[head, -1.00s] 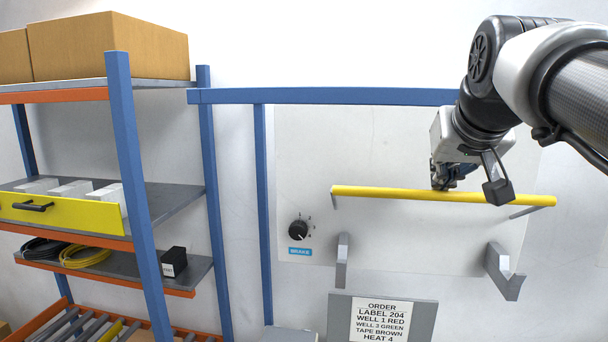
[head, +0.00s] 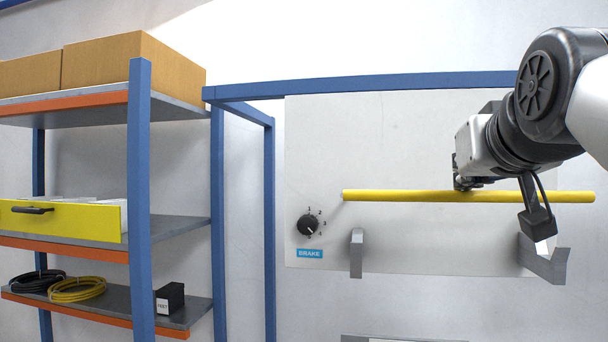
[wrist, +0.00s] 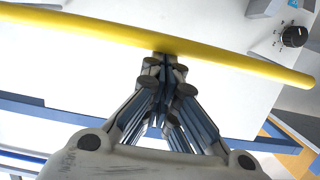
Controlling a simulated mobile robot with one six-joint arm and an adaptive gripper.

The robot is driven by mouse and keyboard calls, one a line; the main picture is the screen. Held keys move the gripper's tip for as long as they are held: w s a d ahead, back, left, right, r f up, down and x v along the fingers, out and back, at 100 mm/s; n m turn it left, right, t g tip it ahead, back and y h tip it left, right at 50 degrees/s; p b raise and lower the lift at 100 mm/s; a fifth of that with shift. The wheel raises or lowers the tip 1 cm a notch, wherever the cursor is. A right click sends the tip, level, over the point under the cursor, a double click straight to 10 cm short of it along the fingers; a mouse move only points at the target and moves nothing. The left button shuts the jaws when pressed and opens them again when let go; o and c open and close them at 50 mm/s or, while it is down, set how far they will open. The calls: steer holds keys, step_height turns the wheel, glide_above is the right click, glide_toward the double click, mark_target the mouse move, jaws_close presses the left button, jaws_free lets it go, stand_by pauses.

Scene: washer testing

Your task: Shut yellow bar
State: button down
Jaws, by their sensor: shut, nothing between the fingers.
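The yellow bar (head: 400,196) runs level across the grey-white panel (head: 420,245), above two grey hooked brackets, the left bracket (head: 356,254) and the right bracket (head: 543,262). It stands apart from both. My gripper (head: 461,182) is at the bar's upper side near its middle, with fingers shut and nothing between them. In the wrist view the bar (wrist: 215,57) crosses just past the closed fingertips of my gripper (wrist: 165,57). The tips look to be at or touching its edge; I cannot tell contact for certain.
A black dial (head: 307,225) above a blue BRAKE label (head: 310,253) sits left of the bar. A blue frame (head: 360,85) runs over the panel. A shelf at left holds cardboard boxes (head: 130,62), a yellow drawer (head: 60,220) and cable coils (head: 77,289).

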mark_target(465, 199)
steer(key=f+b, duration=0.1)
steer(key=b, duration=0.1)
steer(key=f+t+b, duration=0.1)
steer(key=b, duration=0.2)
steer(key=f+t+b, duration=0.1)
steer(key=f+b, duration=0.1)
steer(key=shift+s+a+h, duration=0.15)
steer(key=shift+s+h, duration=0.25)
steer(key=shift+f+b, duration=0.7)
steer(key=shift+b, duration=0.85)
steer(key=shift+f, duration=0.1)
